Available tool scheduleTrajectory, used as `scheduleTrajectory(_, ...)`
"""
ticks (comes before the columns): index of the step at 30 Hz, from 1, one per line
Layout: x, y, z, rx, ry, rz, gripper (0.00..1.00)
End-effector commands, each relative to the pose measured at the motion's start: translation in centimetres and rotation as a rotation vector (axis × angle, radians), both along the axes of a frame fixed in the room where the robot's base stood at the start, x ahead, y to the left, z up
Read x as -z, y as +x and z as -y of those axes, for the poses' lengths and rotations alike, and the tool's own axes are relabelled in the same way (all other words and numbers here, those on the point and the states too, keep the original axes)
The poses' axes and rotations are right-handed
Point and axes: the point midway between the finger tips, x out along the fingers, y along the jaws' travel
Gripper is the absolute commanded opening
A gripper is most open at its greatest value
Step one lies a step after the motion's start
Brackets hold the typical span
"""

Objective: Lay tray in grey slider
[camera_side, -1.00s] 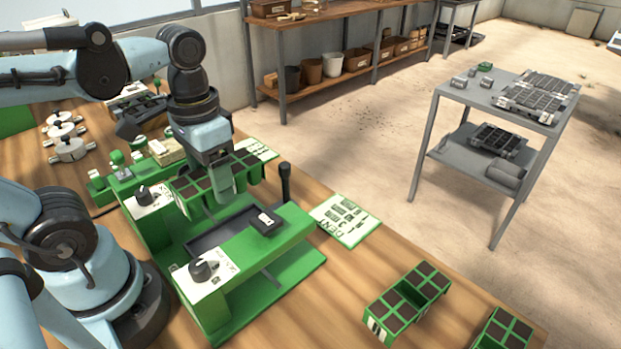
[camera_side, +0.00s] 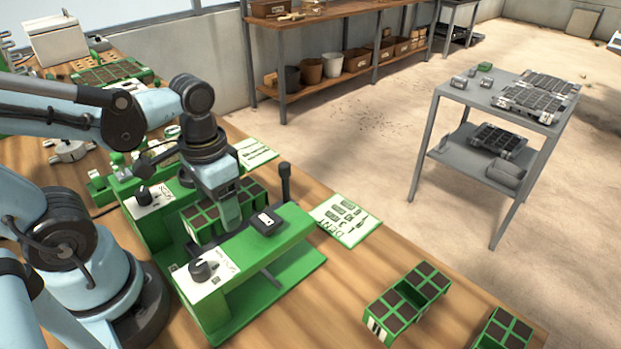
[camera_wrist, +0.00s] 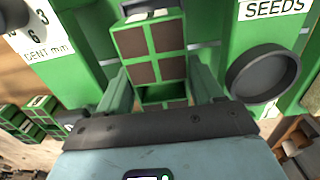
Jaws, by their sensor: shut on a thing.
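In the side view my gripper (camera_side: 231,218) points down between the two green beams of the seeder. It is shut on a green tray (camera_side: 200,226) with dark soil-filled cells. The tray sits low between the beams, over the place of the grey slider, which is almost wholly hidden. I cannot tell whether the tray touches the slider. In the wrist view the tray (camera_wrist: 148,41) extends away between my fingers (camera_wrist: 160,92), and one cell near the fingers looks empty.
The seeder's front beam (camera_side: 252,252) carries a black knob (camera_side: 200,270) and a small dark block (camera_side: 267,222). A black lever (camera_side: 285,183) stands at its far end. Other green trays (camera_side: 408,300) lie on the bench at right. A label card (camera_side: 345,220) lies behind them.

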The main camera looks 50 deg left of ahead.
Motion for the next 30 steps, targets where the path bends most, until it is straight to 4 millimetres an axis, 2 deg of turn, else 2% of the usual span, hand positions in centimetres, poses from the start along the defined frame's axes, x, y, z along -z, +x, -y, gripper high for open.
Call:
scheduleTrajectory(15, 3.4, 0.0, 0.0, 0.000, 0.000, 0.000, 0.31)
scheduleTrajectory(30, 4.0, 0.0, 0.0, 0.000, 0.000, 0.000, 0.31)
